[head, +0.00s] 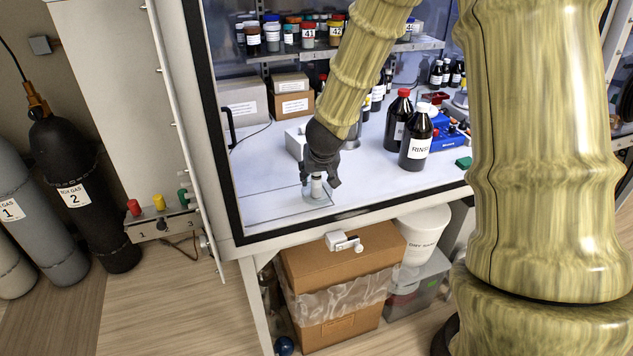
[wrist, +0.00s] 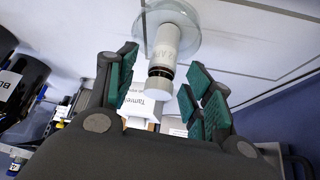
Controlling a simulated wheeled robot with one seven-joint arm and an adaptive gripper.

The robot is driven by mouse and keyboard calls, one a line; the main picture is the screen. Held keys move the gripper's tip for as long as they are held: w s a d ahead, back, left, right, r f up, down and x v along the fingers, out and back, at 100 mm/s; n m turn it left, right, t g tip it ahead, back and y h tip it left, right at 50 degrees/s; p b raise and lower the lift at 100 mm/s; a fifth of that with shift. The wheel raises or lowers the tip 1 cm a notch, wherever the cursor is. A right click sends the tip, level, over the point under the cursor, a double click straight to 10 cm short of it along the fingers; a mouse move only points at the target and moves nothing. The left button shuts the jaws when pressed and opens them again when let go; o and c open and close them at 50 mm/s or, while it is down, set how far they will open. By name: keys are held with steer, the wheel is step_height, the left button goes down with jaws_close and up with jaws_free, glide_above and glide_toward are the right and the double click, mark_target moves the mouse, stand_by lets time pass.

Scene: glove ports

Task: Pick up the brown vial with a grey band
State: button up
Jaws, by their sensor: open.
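A small vial (head: 316,189) stands upright on a clear glass dish (head: 304,203) near the front of the white work surface. In the wrist view the vial (wrist: 167,47) shows a white cap, a dark neck and a pale label with print; I cannot make out a grey band. My gripper (head: 319,184) points down over the vial. In the wrist view its teal-padded fingers (wrist: 162,66) are open, one on each side of the vial's cap end, with gaps showing on both sides. The vial's far side is hidden.
Brown bottles with red and white caps (head: 415,139) stand to the right. A white box (head: 297,142) is just behind my gripper. A shelf (head: 283,54) of jars runs along the back. The cabinet's front edge (head: 360,217) lies close in front. The surface left of the dish is clear.

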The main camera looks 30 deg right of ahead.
steer(key=shift+x, duration=1)
steer(key=shift+a, duration=0.1)
steer(key=c, duration=1)
steer(key=shift+r, duration=0.15)
